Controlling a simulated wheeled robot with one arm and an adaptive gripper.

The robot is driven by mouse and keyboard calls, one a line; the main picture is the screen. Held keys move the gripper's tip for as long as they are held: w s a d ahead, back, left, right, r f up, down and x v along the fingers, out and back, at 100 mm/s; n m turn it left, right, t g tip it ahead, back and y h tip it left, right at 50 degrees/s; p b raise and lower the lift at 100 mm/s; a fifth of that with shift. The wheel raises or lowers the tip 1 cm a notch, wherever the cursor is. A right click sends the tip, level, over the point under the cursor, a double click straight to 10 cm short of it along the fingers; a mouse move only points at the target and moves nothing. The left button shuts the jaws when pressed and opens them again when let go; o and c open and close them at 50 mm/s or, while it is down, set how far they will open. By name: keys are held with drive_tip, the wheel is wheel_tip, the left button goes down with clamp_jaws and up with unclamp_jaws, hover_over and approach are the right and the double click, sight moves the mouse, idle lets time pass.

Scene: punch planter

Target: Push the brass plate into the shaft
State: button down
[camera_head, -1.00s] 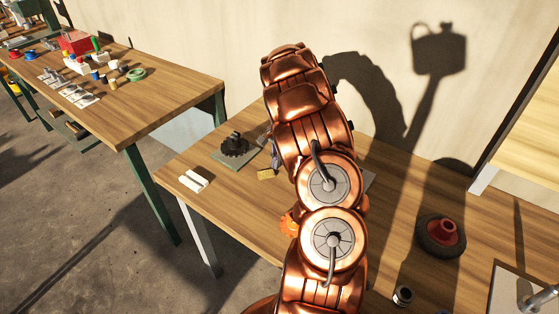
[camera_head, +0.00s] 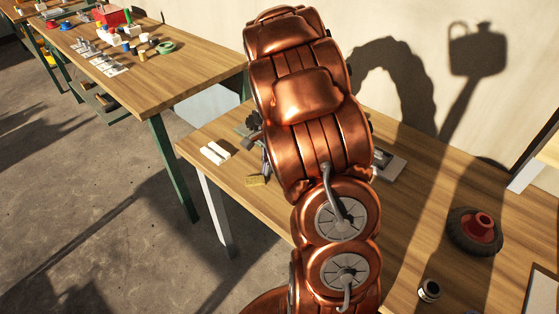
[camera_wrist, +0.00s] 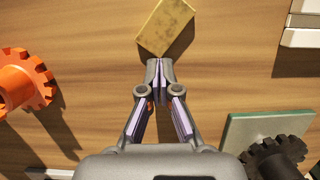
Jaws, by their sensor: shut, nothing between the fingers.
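The brass plate (camera_wrist: 167,27) is a small worn yellow block lying turned at an angle on the wooden table, at the top of the wrist view. My gripper (camera_wrist: 160,66) is shut and empty. Its fingertips are right at the plate's lower edge; I cannot tell whether they touch it. In the head view my arm hides most of the gripper. I cannot make out a shaft opening in either view.
White blocks (camera_head: 215,152) lie near the table's left end. The wrist view shows an orange gear (camera_wrist: 22,80) at left and a dark gear (camera_wrist: 274,158) on a grey-green plate (camera_wrist: 262,124) at right. The wood around the brass plate is clear.

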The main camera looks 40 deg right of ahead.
sight(253, 184)
drive_tip(key=a, duration=0.4)
drive_tip(key=s+a+b, duration=0.1)
drive_tip(key=a, duration=0.1)
drive_tip(key=shift+d, duration=0.15)
